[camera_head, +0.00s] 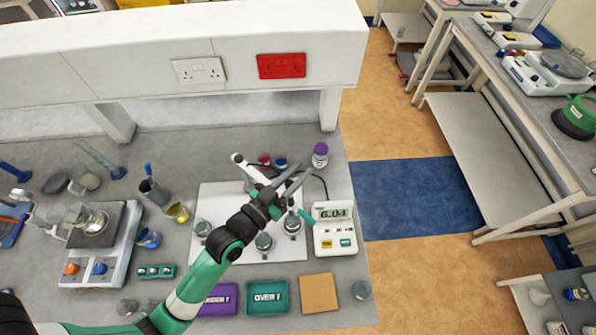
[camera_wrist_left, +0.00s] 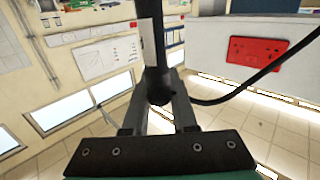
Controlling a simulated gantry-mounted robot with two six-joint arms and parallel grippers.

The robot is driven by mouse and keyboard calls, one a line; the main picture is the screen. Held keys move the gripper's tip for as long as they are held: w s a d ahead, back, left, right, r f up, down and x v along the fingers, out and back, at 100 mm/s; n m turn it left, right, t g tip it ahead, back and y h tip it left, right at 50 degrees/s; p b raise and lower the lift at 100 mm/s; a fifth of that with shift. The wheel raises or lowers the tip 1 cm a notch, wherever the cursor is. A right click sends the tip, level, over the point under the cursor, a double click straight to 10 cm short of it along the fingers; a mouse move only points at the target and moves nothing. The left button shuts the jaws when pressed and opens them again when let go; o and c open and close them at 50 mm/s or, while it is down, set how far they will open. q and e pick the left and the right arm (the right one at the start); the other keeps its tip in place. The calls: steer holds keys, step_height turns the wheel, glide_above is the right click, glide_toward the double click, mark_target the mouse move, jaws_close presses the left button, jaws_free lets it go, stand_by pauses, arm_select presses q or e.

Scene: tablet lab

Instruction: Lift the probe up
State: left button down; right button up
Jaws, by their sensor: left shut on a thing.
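My left gripper (camera_head: 296,180) reaches over the white mat (camera_head: 211,193) in the head view. In the left wrist view its two grey fingers (camera_wrist_left: 158,100) are closed around the dark probe (camera_wrist_left: 155,78), and a black cable runs from it to the right. In the head view the probe is mostly hidden by the gripper and arm, so I cannot tell its height above the mat. The white meter (camera_head: 334,237) on the right reads 6.04. My right gripper is not in view.
Several metal-topped jars, one a grey jar (camera_head: 264,243), stand on the mat close to my arm. A purple-capped bottle (camera_head: 320,155) stands behind. A teal box (camera_head: 267,297) and a tan pad (camera_head: 319,293) lie in front. A stirrer (camera_head: 112,258) is left.

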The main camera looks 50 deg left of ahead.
arm_select(q)
steer(key=shift+r, duration=0.35)
steer(key=c, duration=0.7)
jaws_free()
steer(key=shift+w, duration=0.1)
steer(key=shift+f, duration=0.1)
steer(key=s+b, duration=0.1)
steer(key=s, duration=0.3)
steer(key=s+b, duration=0.1)
steer(key=s, duration=0.2)
steer(key=s+d, duration=0.1)
steer(key=s, duration=0.3)
steer(key=shift+s+b, duration=0.3)
steer(key=shift+b, duration=0.1)
